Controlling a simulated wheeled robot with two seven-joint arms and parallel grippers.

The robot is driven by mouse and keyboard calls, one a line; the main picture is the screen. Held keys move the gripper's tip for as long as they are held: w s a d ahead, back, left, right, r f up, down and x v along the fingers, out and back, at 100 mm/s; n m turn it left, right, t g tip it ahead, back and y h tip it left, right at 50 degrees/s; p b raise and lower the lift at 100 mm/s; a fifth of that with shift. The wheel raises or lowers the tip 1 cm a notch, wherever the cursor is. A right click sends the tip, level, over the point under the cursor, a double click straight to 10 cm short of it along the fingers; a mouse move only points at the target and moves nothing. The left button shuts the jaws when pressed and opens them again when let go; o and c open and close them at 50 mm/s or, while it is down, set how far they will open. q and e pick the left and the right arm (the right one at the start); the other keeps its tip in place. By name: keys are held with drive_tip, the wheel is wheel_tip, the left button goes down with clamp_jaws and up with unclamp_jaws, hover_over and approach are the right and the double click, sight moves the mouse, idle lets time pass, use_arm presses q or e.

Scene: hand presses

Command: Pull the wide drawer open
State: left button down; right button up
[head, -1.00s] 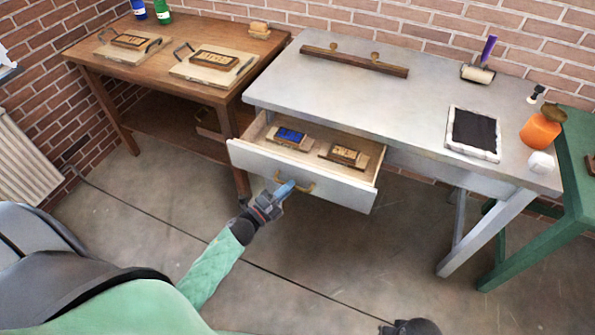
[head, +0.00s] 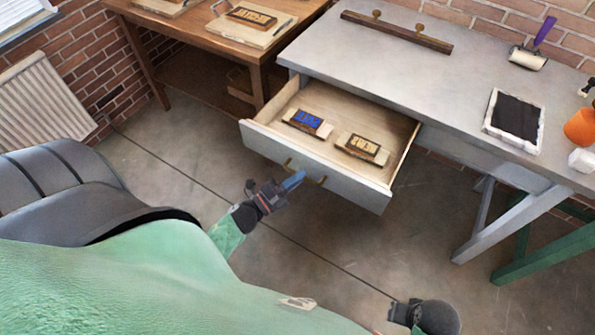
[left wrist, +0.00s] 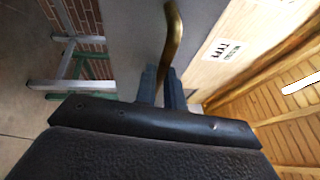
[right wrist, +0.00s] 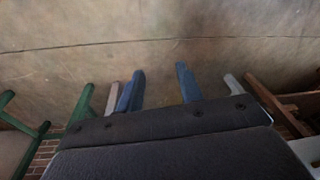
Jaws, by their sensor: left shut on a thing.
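The wide drawer (head: 335,182) sits under the grey table and stands well open in the head view. Two wooden blocks lie inside it, one with a blue face (head: 308,121) and one with a tan face (head: 362,146). My left gripper (head: 296,179) is at the drawer front, its blue fingers shut on the brass handle (left wrist: 176,35), which shows between them in the left wrist view. In the head view the fingers partly hide the handle. My right gripper (right wrist: 160,88) has its fingers apart with nothing between them, above the bare floor.
The grey table top (head: 440,75) holds a wooden bar (head: 395,30), a black ink slab (head: 515,115), a roller (head: 530,55) and an orange pot (head: 582,126). A brown table (head: 200,45) stands to the left. The floor before the drawer is clear.

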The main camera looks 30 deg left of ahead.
use_arm(q)
drive_tip(key=c, duration=1.5)
unclamp_jaws()
use_arm(e)
drive_tip(key=shift+d+f, duration=0.1)
drive_tip(key=shift+f, duration=0.05)
